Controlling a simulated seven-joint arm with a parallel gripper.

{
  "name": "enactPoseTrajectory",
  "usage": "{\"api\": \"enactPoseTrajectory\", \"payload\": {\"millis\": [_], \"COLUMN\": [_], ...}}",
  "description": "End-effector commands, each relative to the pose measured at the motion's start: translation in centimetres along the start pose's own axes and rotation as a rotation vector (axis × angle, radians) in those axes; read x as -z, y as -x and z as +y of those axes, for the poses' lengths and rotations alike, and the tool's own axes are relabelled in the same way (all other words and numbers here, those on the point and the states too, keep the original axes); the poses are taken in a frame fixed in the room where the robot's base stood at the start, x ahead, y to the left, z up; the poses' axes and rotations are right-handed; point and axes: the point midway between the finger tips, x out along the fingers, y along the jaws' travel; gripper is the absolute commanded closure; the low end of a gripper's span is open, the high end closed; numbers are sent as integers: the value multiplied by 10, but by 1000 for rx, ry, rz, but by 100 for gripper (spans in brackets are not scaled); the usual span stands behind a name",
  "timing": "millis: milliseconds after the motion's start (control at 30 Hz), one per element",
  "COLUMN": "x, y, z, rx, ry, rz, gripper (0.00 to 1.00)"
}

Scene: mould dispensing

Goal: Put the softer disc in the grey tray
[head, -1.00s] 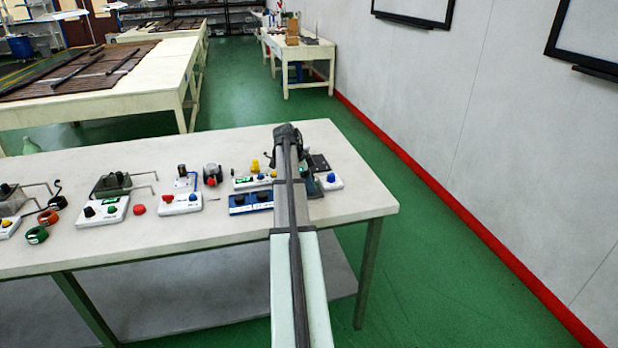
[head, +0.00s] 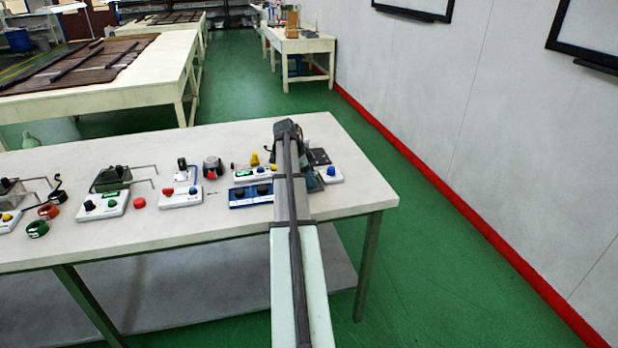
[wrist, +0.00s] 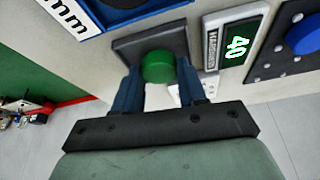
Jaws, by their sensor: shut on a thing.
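In the wrist view a green disc (wrist: 158,66) sits between the two blue fingers of my gripper (wrist: 160,76), which is shut on it. The disc is at a dark grey square plate or shallow tray (wrist: 128,46); I cannot tell whether it touches it. In the head view my arm hides the gripper and the green disc. A dark grey square piece (head: 319,157) shows just right of the arm's end; I cannot tell if it is the grey tray. How soft the disc is does not show.
A meter with a green display reading 40 (wrist: 237,46) stands right of the fingers. A blue round piece (wrist: 304,34) sits on a dark panel beyond it. In the head view several knobbed boxes (head: 180,197) and a red disc (head: 139,203) lie left. The table's right end (head: 375,190) is bare.

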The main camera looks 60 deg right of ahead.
Motion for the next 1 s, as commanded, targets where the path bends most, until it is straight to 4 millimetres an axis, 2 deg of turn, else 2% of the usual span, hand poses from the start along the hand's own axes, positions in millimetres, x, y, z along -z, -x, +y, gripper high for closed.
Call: {"api": "enactPoseTrajectory", "payload": {"millis": [500,533,800,1000], "x": [-2,-2,-2,0], "y": [-5,-5,-4,-1], "z": [0,0,0,0], "rx": [0,0,0,1], "ry": [0,0,0,0], "rz": [0,0,0,0], "gripper": [88,56,30,29]}}
